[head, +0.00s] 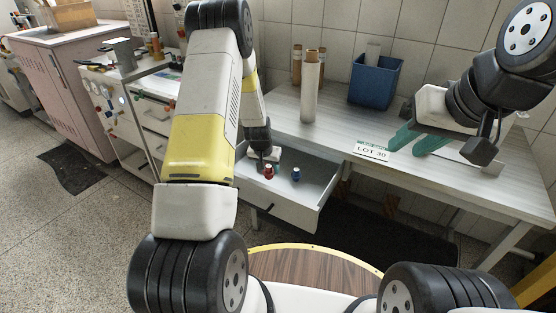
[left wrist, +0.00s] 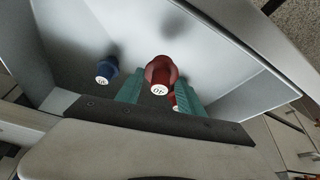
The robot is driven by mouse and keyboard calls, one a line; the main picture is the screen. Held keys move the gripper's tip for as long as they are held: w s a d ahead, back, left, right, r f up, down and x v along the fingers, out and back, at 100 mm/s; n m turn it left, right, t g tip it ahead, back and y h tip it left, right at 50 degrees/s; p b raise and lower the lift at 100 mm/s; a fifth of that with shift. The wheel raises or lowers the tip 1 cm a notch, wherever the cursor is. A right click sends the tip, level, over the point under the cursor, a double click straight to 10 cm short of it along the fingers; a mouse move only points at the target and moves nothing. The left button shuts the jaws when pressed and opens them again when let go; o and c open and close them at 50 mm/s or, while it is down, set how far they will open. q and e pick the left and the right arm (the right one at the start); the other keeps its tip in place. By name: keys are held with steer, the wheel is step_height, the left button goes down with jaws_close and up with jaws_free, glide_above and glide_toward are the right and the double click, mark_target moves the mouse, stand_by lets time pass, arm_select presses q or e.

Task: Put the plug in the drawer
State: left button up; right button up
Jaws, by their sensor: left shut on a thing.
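My left gripper (left wrist: 158,80) reaches down into the open drawer (head: 276,211), its teal fingers either side of a red plug (left wrist: 160,72) with a pale marked end. The left gripper is shut on this red plug. In the head view the red plug (head: 269,171) shows just below the dark wrist, and the fingers are mostly hidden there. A second small red part (left wrist: 175,103) shows by the right finger; I cannot tell what it belongs to. A blue plug (head: 295,174) is in the drawer to the right. My right gripper (head: 408,142) is open and empty over the table.
The grey table (head: 330,123) carries pale rolls (head: 311,90), a blue bin (head: 375,80) and a "LOT 30" sign (head: 371,151). The drawer's walls (left wrist: 285,50) stand close around my left gripper. A pink cabinet (head: 62,90) stands at left.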

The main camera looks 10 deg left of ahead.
mark_target(269, 172)
arm_select(q)
steer(key=shift+f, duration=1.65)
steer(key=shift+f, duration=0.15)
steer(key=o, duration=1.3)
steer(key=s+d+r, duration=0.1)
steer(key=s+r, duration=0.4)
steer(key=r, duration=0.6)
steer(key=s+d+r+t+h, duration=0.1)
steer(key=s+r, duration=0.4)
steer(key=r, duration=0.6)
steer(key=s+d+r, duration=0.1)
steer(key=s+r, duration=0.4)
steer(key=r, duration=0.6)
steer(key=shift+t+h, duration=0.3)
steer(key=shift+h, duration=0.1)
steer(key=s+r, duration=0.3)
steer(key=s, duration=0.3)
steer(key=s+d+r, duration=0.1)
steer(key=s+r, duration=0.1)
steer(key=s, duration=0.4)
steer(key=s+r, duration=0.3)
steer(key=s, duration=0.3)
steer(key=shift+s+d+r, duration=0.1)
steer(key=shift+d+r, duration=0.25)
steer(key=shift+d, duration=0.05)
